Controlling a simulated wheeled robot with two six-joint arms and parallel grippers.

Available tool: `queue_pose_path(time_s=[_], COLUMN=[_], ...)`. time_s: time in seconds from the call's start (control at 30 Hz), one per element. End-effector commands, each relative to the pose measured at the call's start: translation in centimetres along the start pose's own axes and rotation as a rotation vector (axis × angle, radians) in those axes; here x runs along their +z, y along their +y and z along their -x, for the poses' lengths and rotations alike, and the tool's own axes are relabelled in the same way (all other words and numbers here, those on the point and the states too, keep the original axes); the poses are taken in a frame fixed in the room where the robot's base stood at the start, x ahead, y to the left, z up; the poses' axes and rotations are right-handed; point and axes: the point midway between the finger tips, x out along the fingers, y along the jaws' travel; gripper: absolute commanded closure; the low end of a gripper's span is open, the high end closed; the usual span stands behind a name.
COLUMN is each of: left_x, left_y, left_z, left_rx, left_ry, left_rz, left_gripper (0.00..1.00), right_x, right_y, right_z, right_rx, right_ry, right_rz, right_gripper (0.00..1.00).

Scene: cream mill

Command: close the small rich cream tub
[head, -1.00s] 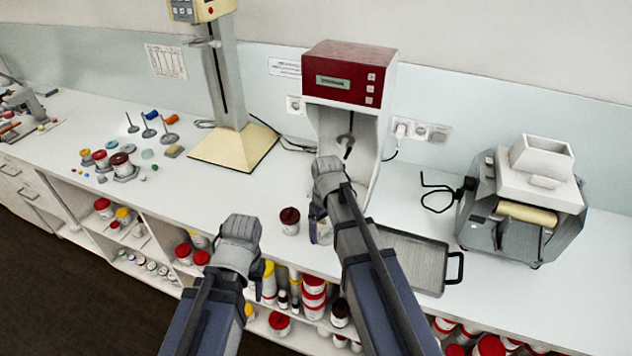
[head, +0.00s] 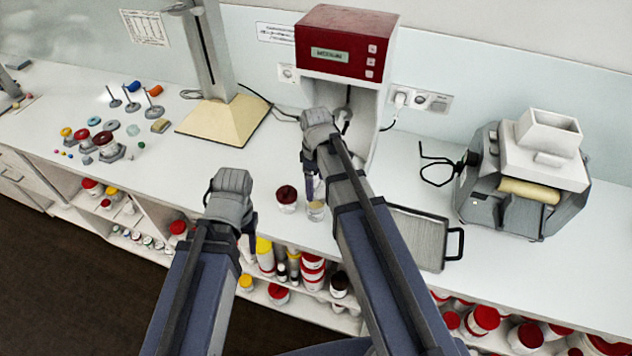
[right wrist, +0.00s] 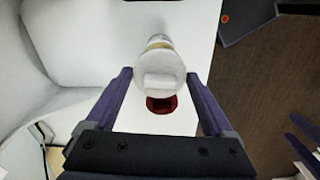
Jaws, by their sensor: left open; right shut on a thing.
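A small clear tub (head: 316,211) with cream-coloured contents stands on the counter below my right gripper. In the right wrist view its yellowish band (right wrist: 158,44) shows beyond a pale, round, lid-like thing (right wrist: 160,80). My right gripper (right wrist: 160,75) has this round thing between its fingers. In the head view the right gripper (head: 312,180) hides it, and I cannot tell whether it touches the tub. My left gripper (head: 248,228) is open and empty near the counter's front edge.
A white jar with a dark red lid (head: 287,198) stands close left of the tub. A red-topped machine (head: 345,55) is behind, a grey tray (head: 418,235) to the right, and a roller mill (head: 525,180) further right.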

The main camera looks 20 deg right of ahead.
Motion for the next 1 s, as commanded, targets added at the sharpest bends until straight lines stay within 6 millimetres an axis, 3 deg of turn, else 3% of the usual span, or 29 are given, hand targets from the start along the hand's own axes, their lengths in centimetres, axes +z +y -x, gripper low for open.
queue_pose_path(time_s=[0.43,1.0], left_x=[-0.3,-0.3], left_y=[0.4,0.4], left_z=[-4.4,-4.8], left_rx=[-0.001,-0.001], left_ry=[0.0,0.0], left_rz=[-0.004,-0.003], left_gripper=[0.5,0.5], right_x=[0.0,0.0], right_y=[0.0,0.0], right_z=[-4.4,-4.8], right_rx=[0.0,0.0], right_ry=[0.0,0.0], right_rz=[-0.001,-0.001], right_gripper=[0.64,0.64])
